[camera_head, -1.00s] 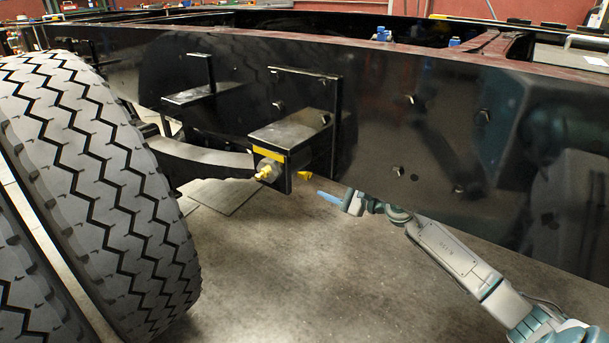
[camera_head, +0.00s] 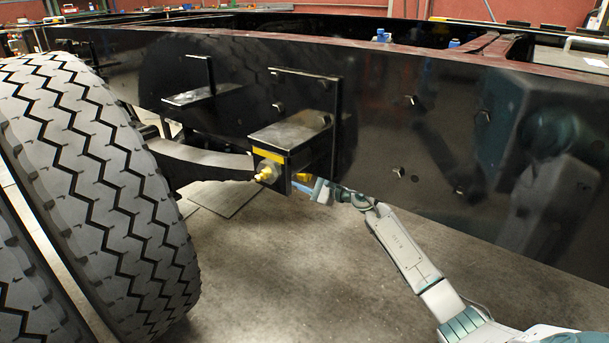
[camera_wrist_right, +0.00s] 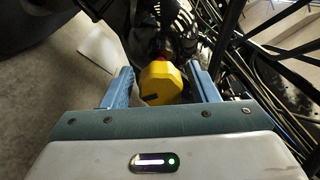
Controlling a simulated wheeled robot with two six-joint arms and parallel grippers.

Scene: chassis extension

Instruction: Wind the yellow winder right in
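The yellow winder (camera_wrist_right: 160,84) is a faceted knob seen close up in the right wrist view. In the head view it shows as a small yellow piece (camera_head: 303,178) on the right side of the black bracket (camera_head: 290,133), partly covered by my gripper. My right gripper (camera_wrist_right: 160,76) is open, with its blue fingers on either side of the winder. A gap shows at the left finger; the right finger is close, and I cannot tell whether it touches. In the head view my right gripper (camera_head: 302,186) is at the bracket's right side. My left gripper is not in view.
A yellow fitting (camera_head: 264,174) sticks out of the bracket's front. The black chassis rail (camera_head: 440,130) runs behind my right arm. Large tyres (camera_head: 100,190) stand at the left. Dark hoses and bars (camera_wrist_right: 260,50) lie right of the winder. The floor in front is clear.

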